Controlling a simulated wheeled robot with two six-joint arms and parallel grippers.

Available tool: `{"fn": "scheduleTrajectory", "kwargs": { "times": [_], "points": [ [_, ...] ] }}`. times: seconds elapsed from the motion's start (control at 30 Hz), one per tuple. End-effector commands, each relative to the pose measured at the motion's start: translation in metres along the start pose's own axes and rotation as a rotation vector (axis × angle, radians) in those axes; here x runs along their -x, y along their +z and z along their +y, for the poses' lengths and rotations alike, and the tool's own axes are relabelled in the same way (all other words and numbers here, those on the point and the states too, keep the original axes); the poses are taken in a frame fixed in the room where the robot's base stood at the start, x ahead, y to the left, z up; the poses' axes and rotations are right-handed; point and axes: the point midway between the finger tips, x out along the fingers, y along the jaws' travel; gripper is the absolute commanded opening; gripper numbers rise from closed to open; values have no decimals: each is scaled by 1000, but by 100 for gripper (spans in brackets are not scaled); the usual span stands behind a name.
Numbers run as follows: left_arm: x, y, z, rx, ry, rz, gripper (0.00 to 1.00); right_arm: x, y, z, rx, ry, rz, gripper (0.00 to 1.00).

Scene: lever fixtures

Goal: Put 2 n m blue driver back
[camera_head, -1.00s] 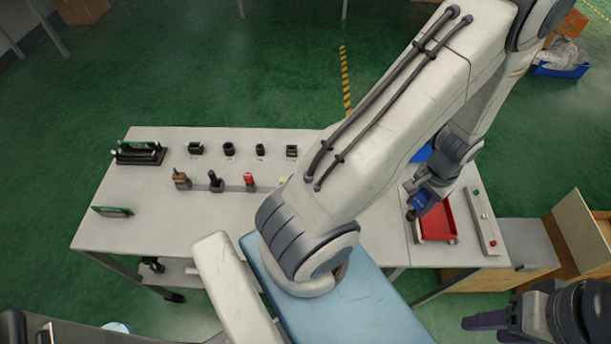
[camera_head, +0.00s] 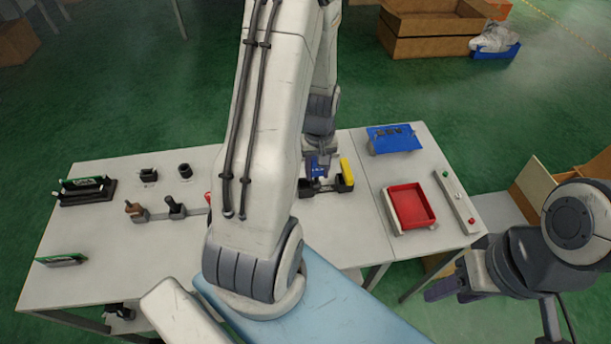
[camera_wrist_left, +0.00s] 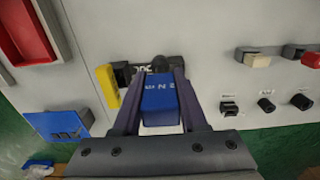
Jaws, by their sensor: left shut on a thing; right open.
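The blue driver (camera_wrist_left: 160,98), marked with "2 N" lettering, is between the fingers of my left gripper (camera_wrist_left: 158,88), which is shut on it. In the head view the left gripper (camera_head: 318,172) holds the blue driver (camera_head: 317,166) over or at the dark holder (camera_head: 326,187) on the table. The yellow driver (camera_head: 346,172) stands beside it at the right end of that holder. The yellow driver (camera_wrist_left: 107,86) also shows in the wrist view. I cannot tell whether the blue driver is seated. My right gripper (camera_head: 440,288) is open and empty at the lower right.
A red tray (camera_head: 430,218) and a button strip (camera_head: 456,202) are on the right side of the table. A blue stand (camera_head: 394,139) is behind the tray. Lever fixtures (camera_head: 174,207) stand on the left side. My left arm hides the table's middle.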

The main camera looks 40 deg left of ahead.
Motion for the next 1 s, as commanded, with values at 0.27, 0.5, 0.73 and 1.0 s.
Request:
{"fn": "scheduleTrajectory", "kwargs": {
  "times": [0.27,0.5,0.73,1.0],
  "points": [
    [-24,-36,-23,1,0,-1,0,12,-1,-1,-1,0,0,50],
    [-48,-37,-24,-2,-2,-6,0,19,-1,-1,-1,0,0,50],
    [-67,-38,-24,-2,0,0,0,23,-1,-2,-1,0,0,50],
    [-69,-38,-24,-2,0,1,0,21,-1,-2,-1,0,0,50]
  ]
}}
